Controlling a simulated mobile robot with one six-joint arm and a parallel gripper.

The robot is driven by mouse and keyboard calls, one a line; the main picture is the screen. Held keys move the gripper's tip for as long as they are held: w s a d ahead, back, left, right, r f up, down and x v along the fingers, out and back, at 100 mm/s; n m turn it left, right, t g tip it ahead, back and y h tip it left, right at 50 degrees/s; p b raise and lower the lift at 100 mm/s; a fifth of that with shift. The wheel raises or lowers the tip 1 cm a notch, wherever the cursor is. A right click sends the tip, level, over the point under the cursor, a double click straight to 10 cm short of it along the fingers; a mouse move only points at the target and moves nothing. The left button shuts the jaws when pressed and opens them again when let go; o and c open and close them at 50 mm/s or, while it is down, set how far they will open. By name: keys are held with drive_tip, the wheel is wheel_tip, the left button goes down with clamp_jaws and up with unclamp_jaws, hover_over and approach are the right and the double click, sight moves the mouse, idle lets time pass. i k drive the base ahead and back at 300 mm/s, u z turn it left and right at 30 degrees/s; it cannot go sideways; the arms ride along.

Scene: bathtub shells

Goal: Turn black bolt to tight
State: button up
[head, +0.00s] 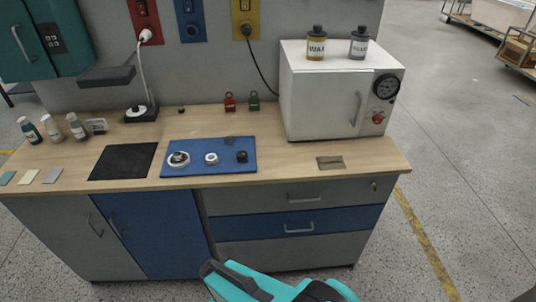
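A small black round piece (242,157), which looks like the black bolt, sits at the right end of the blue mat (215,168) on the wooden bench. Its thread and how tight it sits are too small to tell. My teal and black arm shows at the bottom edge, in front of the bench and well apart from the mat. A black part at its end, likely my gripper (235,281), shows there; its fingertips cannot be made out.
A white oven-like box (322,95) stands at right. The bench front is clear.

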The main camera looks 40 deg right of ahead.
sight(242, 155)
drive_tip(key=z, duration=0.85)
drive_tip(key=k, duration=1)
drive_tip(key=i, duration=0.75)
